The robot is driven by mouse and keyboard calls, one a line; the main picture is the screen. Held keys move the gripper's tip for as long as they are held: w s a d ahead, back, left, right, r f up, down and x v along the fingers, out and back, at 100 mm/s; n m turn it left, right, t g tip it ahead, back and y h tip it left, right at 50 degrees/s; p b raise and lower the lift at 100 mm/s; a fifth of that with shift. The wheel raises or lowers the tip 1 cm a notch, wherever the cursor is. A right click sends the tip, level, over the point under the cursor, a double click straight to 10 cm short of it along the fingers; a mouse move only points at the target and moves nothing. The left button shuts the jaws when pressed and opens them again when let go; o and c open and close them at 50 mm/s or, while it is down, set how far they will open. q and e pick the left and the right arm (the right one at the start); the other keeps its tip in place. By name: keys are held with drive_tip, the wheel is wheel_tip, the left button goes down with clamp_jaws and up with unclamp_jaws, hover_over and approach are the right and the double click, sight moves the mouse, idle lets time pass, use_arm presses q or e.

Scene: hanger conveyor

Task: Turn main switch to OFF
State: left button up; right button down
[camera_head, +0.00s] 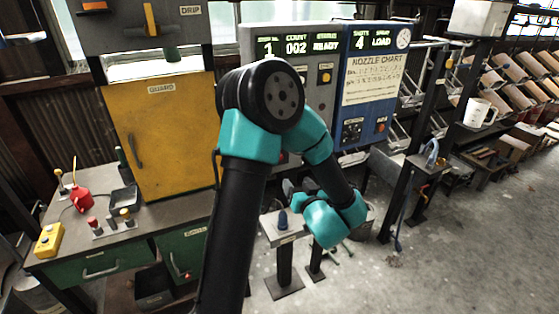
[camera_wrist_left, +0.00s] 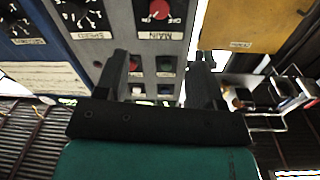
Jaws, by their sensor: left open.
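The main switch (camera_wrist_left: 159,10) is a red round knob on a grey panel face, at the top edge of the upside-down left wrist view. A white plate marked MAIN (camera_wrist_left: 160,36) sits beside it. I cannot tell which way the knob points. In the head view my own arm hides the switch. My left gripper (camera_wrist_left: 162,65) is open and empty, its two dark fingers spread in front of the panel, apart from the knob. In the head view the left gripper (camera_head: 289,188) is partly hidden by its teal wrist. My right gripper is in neither view.
The grey control panel (camera_head: 319,100) adjoins a blue nozzle chart panel (camera_head: 375,88). Red and dark square buttons (camera_wrist_left: 164,64) show between my fingers. A yellow guard door (camera_head: 165,130) stands left. A small pedestal (camera_head: 285,232) stands below my gripper.

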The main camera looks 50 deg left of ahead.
use_arm(q)
drive_tip(key=x, duration=1.5)
drive_tip(key=shift+c, duration=0.3)
drive_tip(key=c, duration=0.9)
drive_tip(key=shift+o, duration=0.2)
